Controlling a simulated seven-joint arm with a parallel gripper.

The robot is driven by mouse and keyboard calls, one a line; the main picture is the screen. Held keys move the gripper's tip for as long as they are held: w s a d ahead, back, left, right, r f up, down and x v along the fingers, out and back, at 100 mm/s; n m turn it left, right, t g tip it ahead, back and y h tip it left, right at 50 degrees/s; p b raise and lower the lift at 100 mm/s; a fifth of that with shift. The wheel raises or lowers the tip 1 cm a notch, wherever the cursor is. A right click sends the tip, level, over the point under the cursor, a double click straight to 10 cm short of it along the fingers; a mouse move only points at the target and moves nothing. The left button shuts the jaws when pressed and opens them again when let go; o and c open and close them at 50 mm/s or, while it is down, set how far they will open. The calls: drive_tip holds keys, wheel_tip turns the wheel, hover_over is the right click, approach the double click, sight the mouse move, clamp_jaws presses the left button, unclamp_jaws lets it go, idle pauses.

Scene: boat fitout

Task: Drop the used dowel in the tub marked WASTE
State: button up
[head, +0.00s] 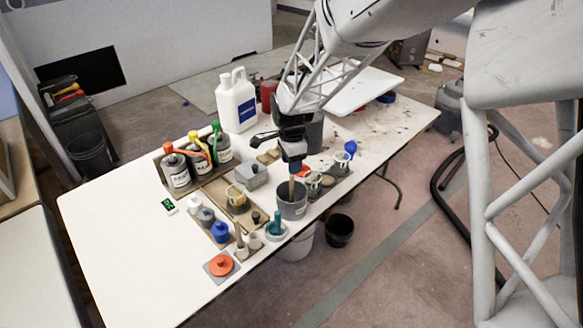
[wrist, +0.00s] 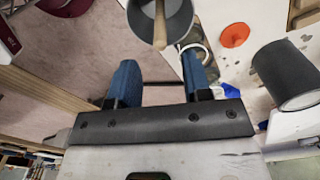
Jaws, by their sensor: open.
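A grey tub (head: 292,203) stands near the front edge of the table. It also shows at the top of the wrist view (wrist: 180,22). The wooden dowel (head: 291,188) is upright at the tub's mouth; in the wrist view the dowel (wrist: 160,24) shows against the tub's inside. Its lower end is hidden in the head view. My gripper (head: 295,170) is directly above the tub, pointing down. In the wrist view its blue fingers (wrist: 158,62) are apart, with the dowel's near end just beyond or between their tips. I cannot read a WASTE mark.
Several bottles (head: 200,158) and a white jug (head: 236,100) stand behind. Small pots (head: 313,184) sit close to the right of the tub, and a teal-topped item (head: 275,228) to its left. A black bucket (head: 339,230) is on the floor. The table's left end is clear.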

drive_tip(key=shift+r, duration=2.45)
drive_tip(key=s+d+r+n+t, duration=0.1)
drive_tip(key=s+d+r+n, duration=0.5)
drive_tip(key=s+d+r, duration=0.75)
drive_tip(key=s+d+n, duration=0.3)
drive_tip(key=s, duration=0.7)
drive_tip(key=s+d+n+t, duration=0.1)
drive_tip(key=s+d+n, duration=0.2)
drive_tip(key=s, duration=0.8)
drive_tip(key=shift+d+f+n+t, duration=0.2)
drive_tip(key=shift+n+t, duration=0.1)
drive_tip(key=shift+n, duration=0.3)
